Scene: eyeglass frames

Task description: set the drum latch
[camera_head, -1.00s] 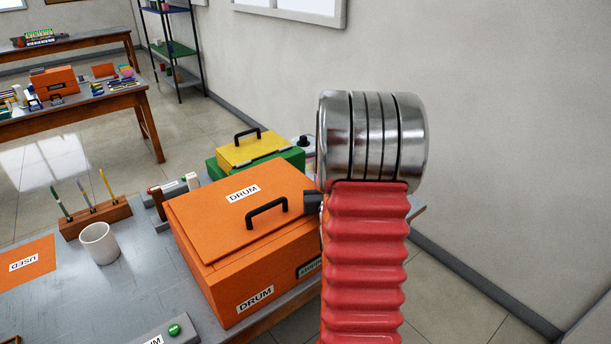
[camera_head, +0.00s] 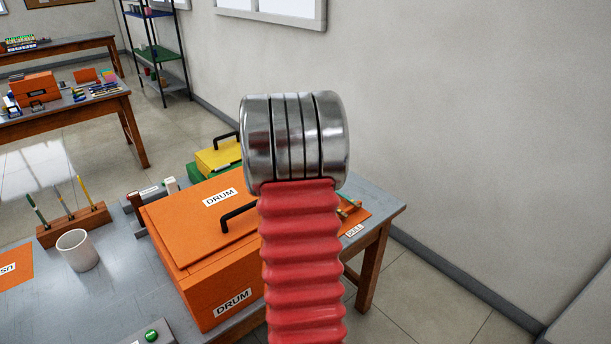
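The orange box (camera_head: 185,228) labelled DRUM stands on the grey-topped table. Its lid is shut and carries a black handle (camera_head: 236,216), partly covered by my arm. A second DRUM label (camera_head: 234,303) is on its near side. No latch can be made out; the box's right side is hidden behind my arm. My arm, a metal cylinder above red bellows, rises in front of the box's right part. My gripper is hidden behind it, so its opening and any contact with the box cannot be seen.
A white mug (camera_head: 77,250) and a wooden pen holder (camera_head: 73,226) stand to the left. A green button (camera_head: 151,336) is at the near edge. A yellow and green box (camera_head: 217,157) is behind. An orange mat (camera_head: 352,222) with small items lies right of my arm.

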